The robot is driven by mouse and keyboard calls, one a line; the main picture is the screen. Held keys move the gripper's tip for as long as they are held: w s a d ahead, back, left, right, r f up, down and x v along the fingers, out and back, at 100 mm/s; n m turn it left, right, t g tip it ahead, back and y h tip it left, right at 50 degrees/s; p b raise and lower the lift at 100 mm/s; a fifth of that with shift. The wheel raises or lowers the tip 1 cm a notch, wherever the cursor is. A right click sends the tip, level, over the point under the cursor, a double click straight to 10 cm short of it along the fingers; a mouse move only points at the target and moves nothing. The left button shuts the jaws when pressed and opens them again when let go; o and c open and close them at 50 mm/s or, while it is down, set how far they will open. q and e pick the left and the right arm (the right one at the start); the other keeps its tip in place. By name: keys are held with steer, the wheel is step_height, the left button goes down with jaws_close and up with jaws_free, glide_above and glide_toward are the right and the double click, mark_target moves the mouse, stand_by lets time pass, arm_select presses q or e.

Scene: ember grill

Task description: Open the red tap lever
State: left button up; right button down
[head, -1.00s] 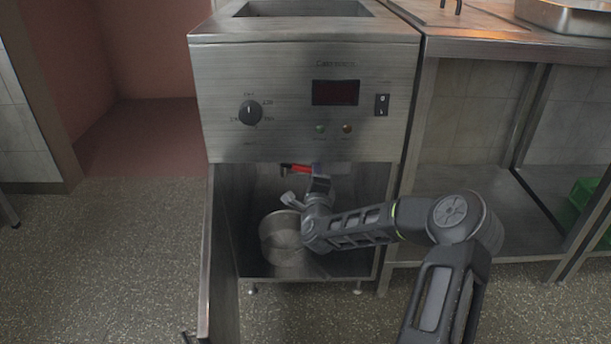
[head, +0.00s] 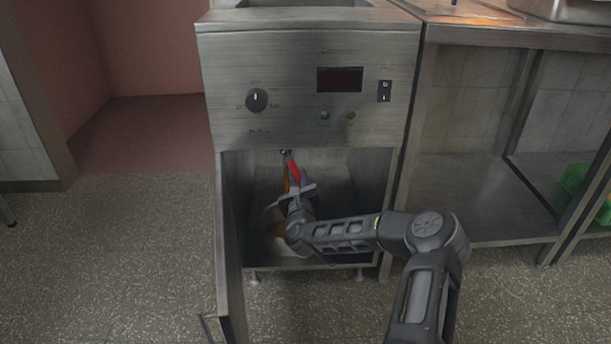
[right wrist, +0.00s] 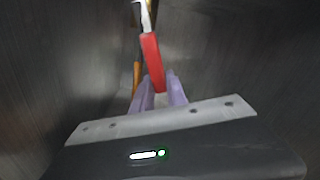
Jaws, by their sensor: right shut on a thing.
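The red tap lever (head: 294,171) hangs below the tap (head: 286,153) inside the open cabinet under the steel fryer. It slants steeply down toward me. In the right wrist view, the lever (right wrist: 152,62) runs down between the pale fingers of my right gripper (right wrist: 158,90). That gripper (head: 299,184) is shut on the lever's lower end. An orange-brown stream (head: 286,181) falls from the tap behind the lever. It also shows in the right wrist view (right wrist: 136,76). My left gripper is out of view.
A metal pot (head: 269,216) stands on the cabinet floor under the tap, partly hidden by my right arm, with brown liquid in it. The open cabinet door (head: 229,245) stands at the left. The cabinet's right wall (head: 370,190) is close to my arm.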

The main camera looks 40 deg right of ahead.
steer(key=shift+w+a+f+m, duration=0.3)
steer(key=shift+w+a+m, duration=0.35)
steer(key=shift+m, duration=0.45)
steer(key=shift+s, duration=0.1)
steer(key=c, duration=1.3)
jaws_free()
steer(key=shift+a, duration=0.1)
steer(key=p+v, duration=0.3)
steer(key=v, duration=0.5)
